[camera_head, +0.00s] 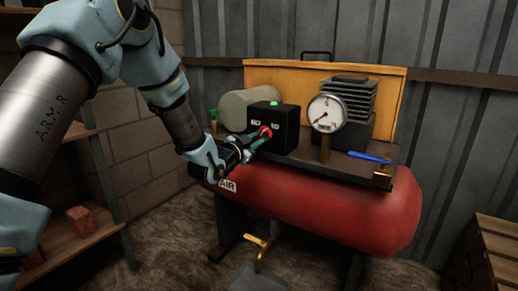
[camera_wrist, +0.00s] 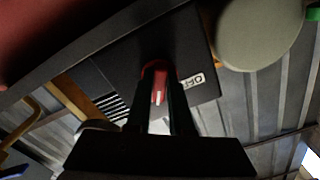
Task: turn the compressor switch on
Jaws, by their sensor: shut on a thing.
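The compressor switch is a red knob (camera_head: 265,130) on the front of a black box (camera_head: 289,134) on top of the red compressor tank (camera_head: 330,213). The box bears two small white labels and a green light (camera_head: 274,103) on top. My gripper (camera_head: 259,138) is shut on the knob from the front left. In the wrist view the red knob (camera_wrist: 160,72), with a pale mark, sits between my fingers (camera_wrist: 160,100). An OFF label (camera_wrist: 191,81) shows beside it on the box face. The fingers hide part of the knob.
A pressure gauge (camera_head: 325,114) stands right of the box, with a blue-handled valve (camera_head: 368,157) farther right. A grey-green cylinder (camera_head: 236,110) lies behind the box. Shelves stand at left, and a wooden crate (camera_head: 492,250) at lower right.

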